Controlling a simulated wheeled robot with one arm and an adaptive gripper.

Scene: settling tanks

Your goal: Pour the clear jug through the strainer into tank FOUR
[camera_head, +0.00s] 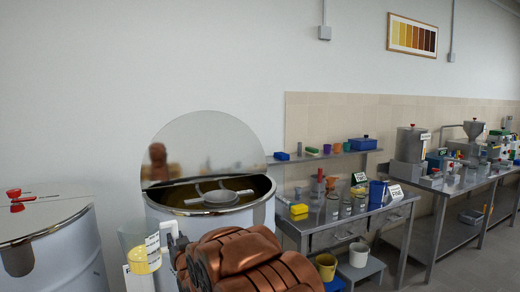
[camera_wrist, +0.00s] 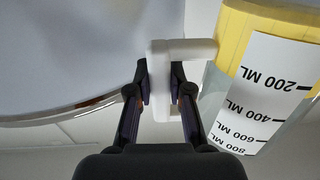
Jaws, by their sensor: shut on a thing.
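The clear jug (camera_head: 146,259) holds yellow liquid in its lower part and carries a white millilitre scale. In the wrist view the jug (camera_wrist: 232,50) appears upside down, at the right. My gripper (camera_wrist: 160,88) is shut on the jug's white handle (camera_wrist: 190,48). In the head view my copper-coloured arm covers most of the gripper. The jug looks about upright, beside the left front of an open tank (camera_head: 245,218). A metal strainer (camera_head: 220,198) lies across that tank's mouth. Its round lid (camera_head: 205,150) stands raised behind. I cannot read a number on this tank.
A closed tank (camera_head: 50,245) with a red-handled lid stands at the left. A metal table (camera_head: 345,222) with jars, a yellow block and a blue container is at the right of the open tank. Buckets stand below it. A second bench (camera_head: 440,190) holds machines.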

